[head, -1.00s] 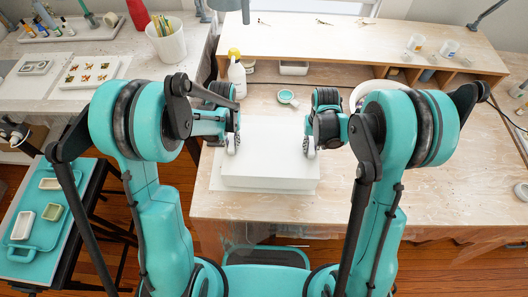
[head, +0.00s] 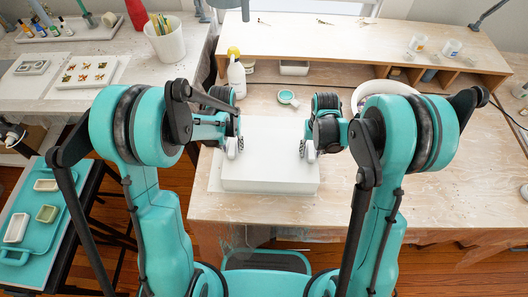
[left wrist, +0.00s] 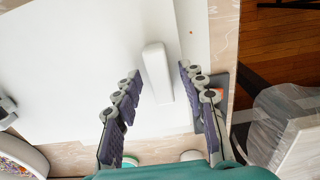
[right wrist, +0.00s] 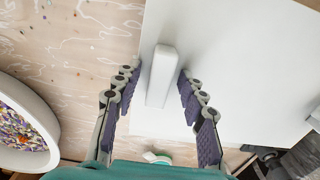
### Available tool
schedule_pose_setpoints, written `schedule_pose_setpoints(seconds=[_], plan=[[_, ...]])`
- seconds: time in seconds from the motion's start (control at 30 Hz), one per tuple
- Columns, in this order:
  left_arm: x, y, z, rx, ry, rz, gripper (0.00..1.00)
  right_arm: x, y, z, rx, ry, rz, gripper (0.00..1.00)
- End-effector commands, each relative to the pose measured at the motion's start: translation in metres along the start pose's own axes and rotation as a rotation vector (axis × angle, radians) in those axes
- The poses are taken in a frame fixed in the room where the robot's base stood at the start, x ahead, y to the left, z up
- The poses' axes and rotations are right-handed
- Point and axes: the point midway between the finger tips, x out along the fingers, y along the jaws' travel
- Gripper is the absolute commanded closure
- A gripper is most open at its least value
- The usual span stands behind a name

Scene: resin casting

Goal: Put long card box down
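The long card box, a large plain white box (head: 270,150), sits at the front middle of the workbench, apparently resting on it. A white upright bar like a handle lies between my left fingers in the left wrist view (left wrist: 158,72), and a similar bar lies between my right fingers in the right wrist view (right wrist: 161,76). My left gripper (head: 233,148) is at the box's left side, open, with gaps on both sides of the bar. My right gripper (head: 306,150) is at its right side, also open around its bar without visible contact. The box's underside is hidden.
A white bottle (head: 236,78) and a small teal-rimmed cup (head: 286,97) stand behind the box. A white round bowl (head: 385,88) is behind my right arm. A wooden shelf (head: 360,42) runs along the back. The bench right of the box is clear.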

Motion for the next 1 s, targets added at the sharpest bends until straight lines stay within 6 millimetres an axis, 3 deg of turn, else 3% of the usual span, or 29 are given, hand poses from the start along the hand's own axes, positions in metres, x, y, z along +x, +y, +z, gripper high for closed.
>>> schedule_pose_setpoints(seconds=[0.37,1.0], plan=[[-0.013,0.000,0.000,0.000,0.000,0.000,0.59,0.000,0.000,0.000,0.000,0.000,0.000,0.59],[-0.106,0.000,0.000,0.000,0.000,0.000,0.59,0.000,0.000,0.000,0.000,0.000,0.000,0.59]])
